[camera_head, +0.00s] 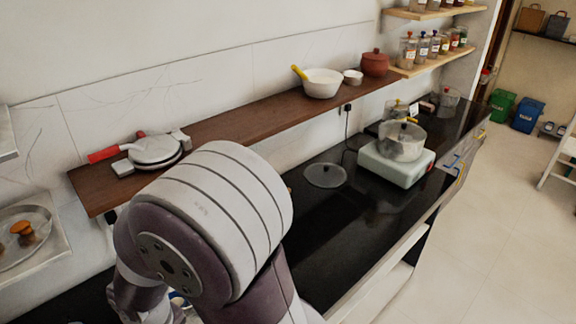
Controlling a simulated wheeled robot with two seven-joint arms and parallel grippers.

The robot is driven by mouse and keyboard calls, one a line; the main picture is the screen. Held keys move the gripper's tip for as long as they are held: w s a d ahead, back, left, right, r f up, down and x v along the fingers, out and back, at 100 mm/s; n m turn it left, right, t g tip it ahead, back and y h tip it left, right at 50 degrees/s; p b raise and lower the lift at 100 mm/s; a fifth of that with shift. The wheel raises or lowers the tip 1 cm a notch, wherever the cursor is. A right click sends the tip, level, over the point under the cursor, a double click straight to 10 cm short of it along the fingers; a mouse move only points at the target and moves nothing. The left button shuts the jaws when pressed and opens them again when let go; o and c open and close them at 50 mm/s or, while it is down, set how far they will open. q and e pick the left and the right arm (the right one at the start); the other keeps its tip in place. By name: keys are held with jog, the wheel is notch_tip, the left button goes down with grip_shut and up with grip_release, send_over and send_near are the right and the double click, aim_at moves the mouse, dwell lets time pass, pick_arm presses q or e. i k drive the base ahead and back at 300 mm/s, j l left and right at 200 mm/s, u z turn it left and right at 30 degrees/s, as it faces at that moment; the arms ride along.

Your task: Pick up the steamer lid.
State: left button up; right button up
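A round, flat, glassy disc with a pale rim, which looks like a lid (326,175), lies on the black counter left of the stove. A metal pot (401,143) with a yellow handle stands on a pale green-white stove (396,166); it seems to have a clear lid on top. I cannot tell for certain which of these is the steamer lid. A large white and purple link of my own arm fills the lower left foreground and hides part of the counter. Neither gripper's fingers show, and nothing visible is touching the disc or the pot.
A wooden shelf (240,124) along the wall holds pans (154,149), a white bowl (322,84) and a clay pot (375,63). Spice jars stand on upper shelves. The black counter (335,220) is clear in front of the disc. Bins (527,115) stand on the floor, far right.

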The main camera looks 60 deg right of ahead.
aim_at(324, 175)
jog(key=k+z, duration=0.15)
jog(key=z, duration=0.25)
jog(key=k+l+z, duration=0.15)
jog(key=z, duration=0.2)
jog(key=k+l+z, duration=0.1)
jog(key=z, duration=0.3)
jog(key=k+l+z, duration=0.1)
jog(key=z, duration=0.25)
jog(key=l+z, duration=0.1)
jog(key=z, duration=0.5)
jog(key=u, duration=1.2)
